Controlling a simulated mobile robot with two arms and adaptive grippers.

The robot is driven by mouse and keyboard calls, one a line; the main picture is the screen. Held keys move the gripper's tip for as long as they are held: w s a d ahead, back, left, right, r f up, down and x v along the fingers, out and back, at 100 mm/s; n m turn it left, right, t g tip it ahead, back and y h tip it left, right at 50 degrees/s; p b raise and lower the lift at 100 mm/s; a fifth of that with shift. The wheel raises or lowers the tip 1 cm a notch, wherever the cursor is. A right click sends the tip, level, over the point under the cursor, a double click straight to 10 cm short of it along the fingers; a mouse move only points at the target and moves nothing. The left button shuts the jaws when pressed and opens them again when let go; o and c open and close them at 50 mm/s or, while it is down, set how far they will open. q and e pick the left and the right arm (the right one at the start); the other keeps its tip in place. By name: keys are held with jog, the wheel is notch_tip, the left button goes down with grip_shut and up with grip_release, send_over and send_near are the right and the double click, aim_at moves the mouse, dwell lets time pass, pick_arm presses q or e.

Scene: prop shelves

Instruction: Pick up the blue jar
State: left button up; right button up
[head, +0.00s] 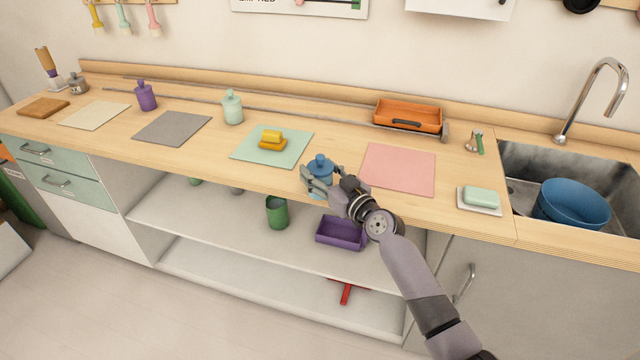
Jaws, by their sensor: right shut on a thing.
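The blue jar (320,167) has a round knobbed lid and is at the front edge of the wooden counter, between the mint mat and the pink mat. My right gripper (318,181) is shut on the jar, with its fingers around the jar's body. The jar looks upright; its lower part is partly hidden by the fingers. I cannot tell whether its base touches the counter. My left gripper is not in view.
A pink mat (398,169) lies right, bare. An orange tray (407,115) stands behind. A purple bin (341,233) and green cup (277,212) stand on the shelf below.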

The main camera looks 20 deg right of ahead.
grip_shut()
